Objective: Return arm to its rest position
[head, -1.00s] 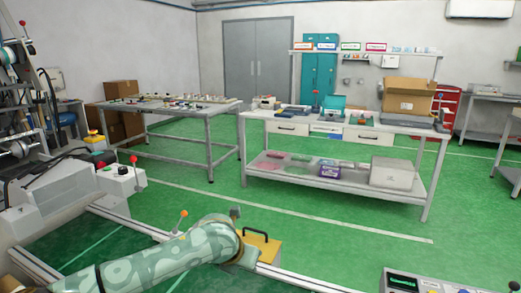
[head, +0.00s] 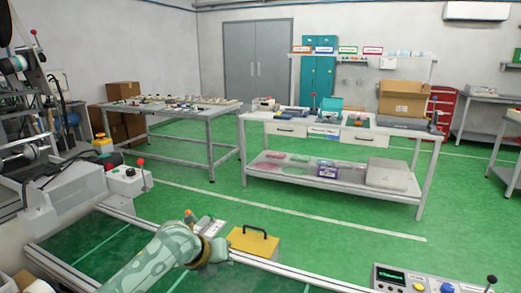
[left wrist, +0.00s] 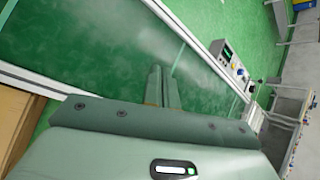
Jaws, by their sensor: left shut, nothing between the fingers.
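My left arm (head: 150,262) comes in from the bottom left of the head view, in a pale green patterned cover. My left gripper (head: 208,270) is at its end, small and dark, low over the green belt of the framed line. In the left wrist view the two dark fingers (left wrist: 163,85) lie side by side, shut and empty, over green surface. No object touches them. My right arm and gripper are not in view.
A yellow box with a black handle (head: 254,242) stands just beyond the arm at the line's rail (head: 290,270). A control panel (head: 415,280) is at the lower right. A grey machine (head: 65,200) stands at the left. Workbenches (head: 330,125) stand farther back.

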